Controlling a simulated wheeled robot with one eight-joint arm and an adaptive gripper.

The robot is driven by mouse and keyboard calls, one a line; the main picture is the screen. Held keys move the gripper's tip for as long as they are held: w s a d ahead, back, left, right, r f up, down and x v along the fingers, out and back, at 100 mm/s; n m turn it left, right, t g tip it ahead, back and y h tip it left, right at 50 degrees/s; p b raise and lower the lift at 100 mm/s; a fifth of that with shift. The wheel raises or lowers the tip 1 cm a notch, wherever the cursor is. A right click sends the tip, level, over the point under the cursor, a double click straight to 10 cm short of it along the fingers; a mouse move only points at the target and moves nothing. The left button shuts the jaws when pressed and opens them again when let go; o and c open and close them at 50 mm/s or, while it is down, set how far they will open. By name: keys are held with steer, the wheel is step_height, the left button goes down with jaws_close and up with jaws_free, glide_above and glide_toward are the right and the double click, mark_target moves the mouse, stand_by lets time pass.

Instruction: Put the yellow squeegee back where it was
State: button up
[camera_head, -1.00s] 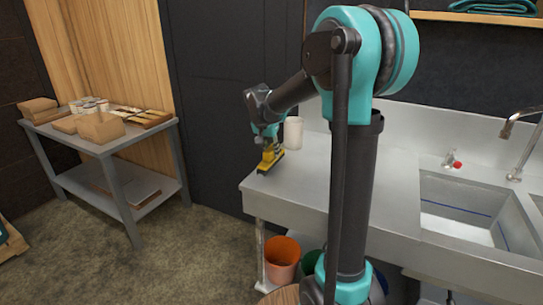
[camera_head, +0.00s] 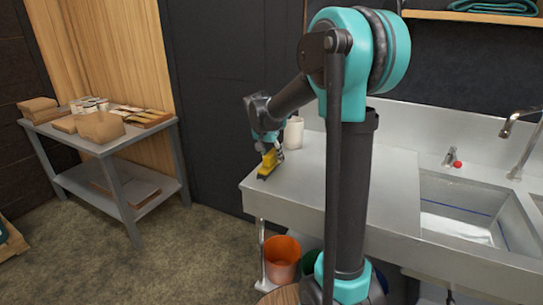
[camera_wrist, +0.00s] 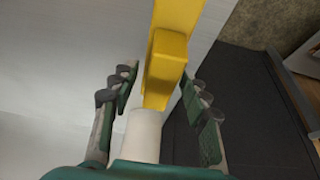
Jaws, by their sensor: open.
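The yellow squeegee (camera_head: 269,160) with a dark edge is at the left end of the steel counter (camera_head: 310,170), tilted in the head view. Whether it rests fully on the counter is hard to tell. My gripper (camera_head: 267,141) is right above it, pointing down. In the wrist view the squeegee's yellow body (camera_wrist: 167,65) lies between the two fingers of my gripper (camera_wrist: 160,80), which are open, with a gap visible on the left side.
A white cup (camera_head: 293,133) stands on the counter just behind my gripper; a white cylinder shows in the wrist view (camera_wrist: 143,135). The sink (camera_head: 465,215) is at the right. A grey side table (camera_head: 110,145) with boxes stands at the left. An orange bucket (camera_head: 282,258) is below the counter.

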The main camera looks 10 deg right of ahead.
steer(key=v, duration=1.2)
